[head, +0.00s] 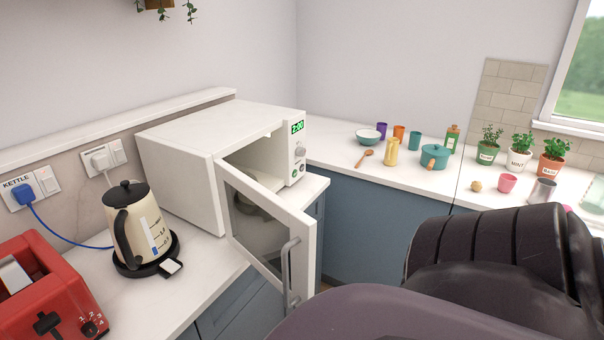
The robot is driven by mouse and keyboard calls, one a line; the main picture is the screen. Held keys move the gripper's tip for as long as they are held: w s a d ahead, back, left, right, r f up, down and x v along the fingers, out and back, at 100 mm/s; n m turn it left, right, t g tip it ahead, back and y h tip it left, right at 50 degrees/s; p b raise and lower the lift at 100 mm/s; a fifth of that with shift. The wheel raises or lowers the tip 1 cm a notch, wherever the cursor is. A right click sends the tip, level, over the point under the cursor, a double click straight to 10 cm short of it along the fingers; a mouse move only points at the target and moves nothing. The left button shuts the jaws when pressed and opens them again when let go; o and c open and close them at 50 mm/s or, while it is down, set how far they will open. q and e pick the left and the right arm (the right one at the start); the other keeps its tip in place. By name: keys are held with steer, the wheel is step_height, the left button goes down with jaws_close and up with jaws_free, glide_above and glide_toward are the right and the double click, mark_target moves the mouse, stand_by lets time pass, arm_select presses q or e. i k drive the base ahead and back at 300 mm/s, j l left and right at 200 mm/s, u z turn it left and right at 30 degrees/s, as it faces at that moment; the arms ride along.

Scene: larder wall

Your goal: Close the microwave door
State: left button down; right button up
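The white microwave (190,150) stands on the counter at centre left, with a green clock display at its upper right. Its door (255,225) stands wide open, swung out toward me past the counter edge. The door has a dark see-through window and a grey vertical handle (288,270) near its free edge. The cavity shows partly behind the door. A large dark arm part of mine fills the lower right. Neither gripper's fingers show in the head view, and nothing of mine is seen touching the door.
A cream kettle (135,222) and a red toaster (45,290) stand left of the door. A bowl (368,136), a teal pot (435,156), cups and several potted herbs (519,152) stand on the right counter. Blue cabinets (370,225) lie below.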

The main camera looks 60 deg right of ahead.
mark_target(262, 226)
steer(key=l+z, duration=0.1)
steer(key=z, duration=1.3)
steer(key=j+z, duration=0.15)
steer(key=j+u, duration=0.2)
steer(key=k, duration=0.05)
